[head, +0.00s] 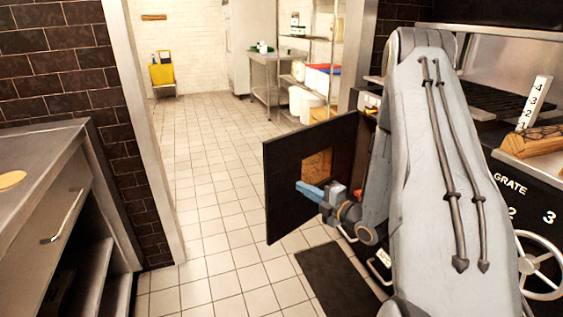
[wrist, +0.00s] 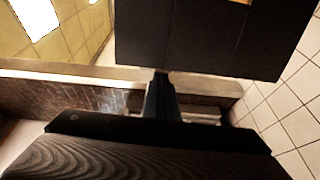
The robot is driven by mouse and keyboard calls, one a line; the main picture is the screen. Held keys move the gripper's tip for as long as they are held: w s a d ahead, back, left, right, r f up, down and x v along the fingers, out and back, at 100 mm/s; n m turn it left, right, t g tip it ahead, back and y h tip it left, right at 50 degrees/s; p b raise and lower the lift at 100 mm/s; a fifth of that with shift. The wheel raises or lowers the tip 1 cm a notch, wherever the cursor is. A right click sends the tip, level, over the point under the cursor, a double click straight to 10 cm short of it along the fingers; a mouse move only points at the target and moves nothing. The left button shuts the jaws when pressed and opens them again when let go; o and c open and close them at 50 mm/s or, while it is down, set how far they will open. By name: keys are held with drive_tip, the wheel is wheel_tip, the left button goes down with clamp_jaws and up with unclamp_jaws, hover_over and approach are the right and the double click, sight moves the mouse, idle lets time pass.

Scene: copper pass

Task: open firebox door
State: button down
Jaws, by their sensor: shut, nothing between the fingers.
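The firebox door (head: 285,205) is a black panel with a tan patch in its middle. In the head view it stands swung out from the range front, reaching left over the tiled floor. My gripper (head: 308,189), with blue fingers, is shut and empty in front of the door's face near the tan patch. I cannot tell whether it touches the door. In the wrist view the dark panel of the door (wrist: 205,45) fills the top, and my gripper (wrist: 162,85) points up to its lower edge. My arm hides the firebox opening.
The black range front with the GRATE label and a handwheel (head: 540,265) is at right. A dark mat (head: 338,282) lies on the floor below the door. A steel counter (head: 40,160) stands at left. The tiled floor between is clear.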

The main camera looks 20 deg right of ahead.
sight(274, 167)
drive_tip(key=x, duration=0.8)
drive_tip(key=r+x, duration=0.1)
drive_tip(key=x, duration=0.4)
drive_tip(key=shift+d+p, duration=0.25)
drive_tip(key=shift+p, duration=0.15)
